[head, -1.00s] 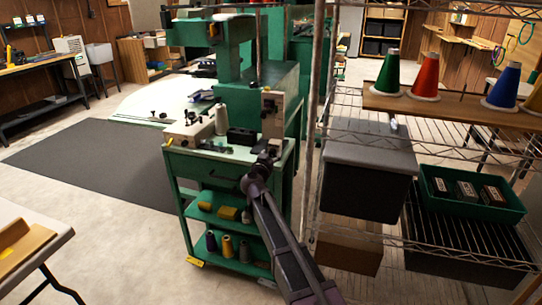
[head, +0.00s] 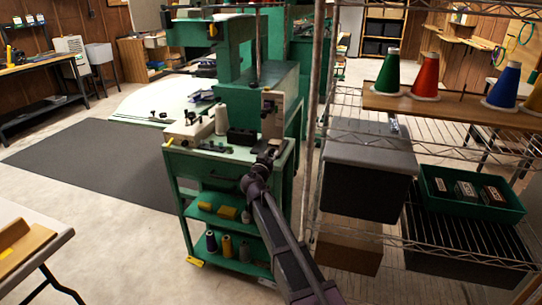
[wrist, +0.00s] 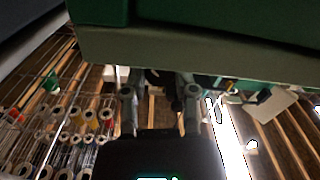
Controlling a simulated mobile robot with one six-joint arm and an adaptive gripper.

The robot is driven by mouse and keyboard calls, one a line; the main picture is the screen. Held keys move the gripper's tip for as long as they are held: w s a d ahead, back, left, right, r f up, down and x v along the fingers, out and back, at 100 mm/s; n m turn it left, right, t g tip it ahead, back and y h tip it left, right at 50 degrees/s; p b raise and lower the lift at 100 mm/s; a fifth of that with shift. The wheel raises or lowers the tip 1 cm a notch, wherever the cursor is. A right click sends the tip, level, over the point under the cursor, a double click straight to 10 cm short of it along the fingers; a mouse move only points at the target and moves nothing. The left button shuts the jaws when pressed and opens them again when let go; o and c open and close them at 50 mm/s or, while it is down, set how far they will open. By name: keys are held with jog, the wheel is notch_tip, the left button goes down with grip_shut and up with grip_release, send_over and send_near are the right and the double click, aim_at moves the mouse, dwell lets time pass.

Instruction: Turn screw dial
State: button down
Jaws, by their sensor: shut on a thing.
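My gripper (head: 269,155) is at the front edge of the green machine cart's top, just below an upright pale panel (head: 272,113). In the wrist view the two grey fingers of my gripper (wrist: 159,80) reach up under a grey-green edge and are shut on a small dark piece between their tips. I take this piece to be the screw dial; the fingers and the edge hide most of it, and its markings cannot be made out. In the head view the dial is hidden behind my gripper.
The green cart (head: 208,168) carries a pale spool (head: 221,121) and a black box (head: 241,136) close to my gripper. A wire rack with a grey-lidded bin (head: 365,190) and thread cones stands close on the right. Floor is open left of the cart.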

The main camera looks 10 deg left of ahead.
jog(key=n, duration=0.5)
jog(key=shift+n, duration=0.4)
jog(key=n, duration=0.5)
jog(key=shift+w, duration=0.1)
jog(key=shift+c, duration=2)
grip_release()
jog(key=shift+m, duration=0.3)
